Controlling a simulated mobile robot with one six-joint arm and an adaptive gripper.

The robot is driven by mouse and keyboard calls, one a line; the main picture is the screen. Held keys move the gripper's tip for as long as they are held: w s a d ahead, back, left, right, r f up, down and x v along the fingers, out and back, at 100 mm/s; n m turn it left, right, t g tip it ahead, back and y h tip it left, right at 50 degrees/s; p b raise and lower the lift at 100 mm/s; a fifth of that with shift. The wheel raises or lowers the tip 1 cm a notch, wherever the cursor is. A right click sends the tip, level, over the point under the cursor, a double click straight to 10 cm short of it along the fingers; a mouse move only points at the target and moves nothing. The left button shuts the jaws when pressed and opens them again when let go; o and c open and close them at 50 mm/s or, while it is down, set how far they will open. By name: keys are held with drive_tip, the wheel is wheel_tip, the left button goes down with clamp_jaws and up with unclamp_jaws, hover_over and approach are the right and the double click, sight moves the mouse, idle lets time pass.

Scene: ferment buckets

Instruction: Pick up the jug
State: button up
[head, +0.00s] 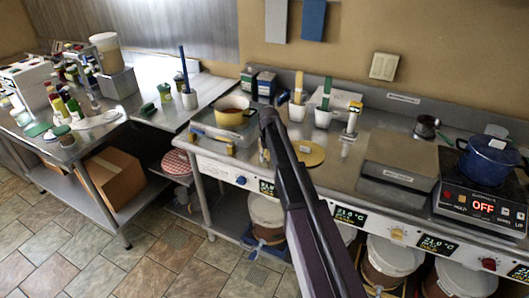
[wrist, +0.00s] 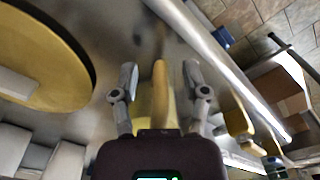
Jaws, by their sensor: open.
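The jug cannot be made out with certainty. A yellow vessel (head: 232,112) with a dark rim stands on the steel bench in the head view, just left of the end of my arm. A pale vessel (head: 105,53) stands on a box at the far left. My gripper (wrist: 158,72) is open in the wrist view, its two fingers apart. A narrow yellow-tan piece (wrist: 160,88) lies between the fingers, with a visible gap on each side; I cannot tell whether it belongs to the jug. In the head view my arm hides the gripper's fingers.
A round yellow disc (head: 309,158) lies right of my arm; it also shows in the wrist view (wrist: 62,70). White cups (head: 297,112) with tools stand behind it. A grey box (head: 398,158) and a blue pot (head: 486,160) on a hot plate stand further right.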

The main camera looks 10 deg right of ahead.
drive_tip(key=shift+c, duration=0.2)
idle(0.4)
clamp_jaws()
